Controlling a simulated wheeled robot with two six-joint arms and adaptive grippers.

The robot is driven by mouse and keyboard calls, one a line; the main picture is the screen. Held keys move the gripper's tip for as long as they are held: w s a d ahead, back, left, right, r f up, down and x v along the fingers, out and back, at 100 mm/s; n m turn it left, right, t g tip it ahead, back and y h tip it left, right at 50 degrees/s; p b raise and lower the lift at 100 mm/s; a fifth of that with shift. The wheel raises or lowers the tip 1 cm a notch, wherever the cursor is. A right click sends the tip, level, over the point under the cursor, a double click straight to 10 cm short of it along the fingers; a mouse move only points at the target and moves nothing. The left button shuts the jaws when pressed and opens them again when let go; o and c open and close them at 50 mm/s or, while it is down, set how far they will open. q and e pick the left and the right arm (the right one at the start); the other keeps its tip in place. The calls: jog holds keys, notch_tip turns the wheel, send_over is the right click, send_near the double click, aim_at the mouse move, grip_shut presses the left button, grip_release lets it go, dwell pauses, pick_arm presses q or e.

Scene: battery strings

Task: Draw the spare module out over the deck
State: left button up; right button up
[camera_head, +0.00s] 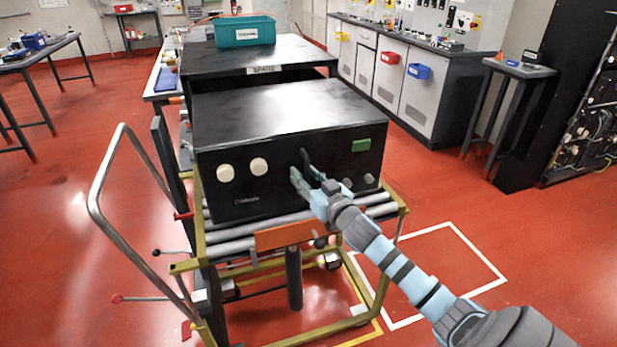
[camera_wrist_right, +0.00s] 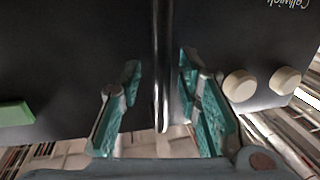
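The black spare module (camera_head: 285,115) rests on the roller deck (camera_head: 230,245) of a yellow-framed cart. Its front has two cream knobs (camera_head: 242,169), a green block (camera_head: 361,145) and an upright bar handle (camera_head: 304,157). My right gripper (camera_head: 307,180) is at that front, by the handle. In the right wrist view the handle (camera_wrist_right: 161,70) stands between the two fingers of my right gripper (camera_wrist_right: 158,95), with a gap on each side. The fingers are open. I cannot tell whether the module's rear end is still inside the bay. My left gripper is not in view.
The bay (camera_head: 205,57) labelled SPARE stands behind, with a teal bin (camera_head: 243,30) on top. An orange plate (camera_head: 283,236) spans the deck's front edge. The cart's push handle (camera_head: 97,195) rises at left. Red floor around the cart is mostly clear.

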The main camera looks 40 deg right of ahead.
jog(key=shift+s+a, duration=0.1)
jog(key=shift+a, duration=0.05)
jog(key=s+a, duration=0.1)
jog(key=s, duration=1)
jog(key=shift+s+a, duration=0.2)
jog(key=shift+s, duration=0.15)
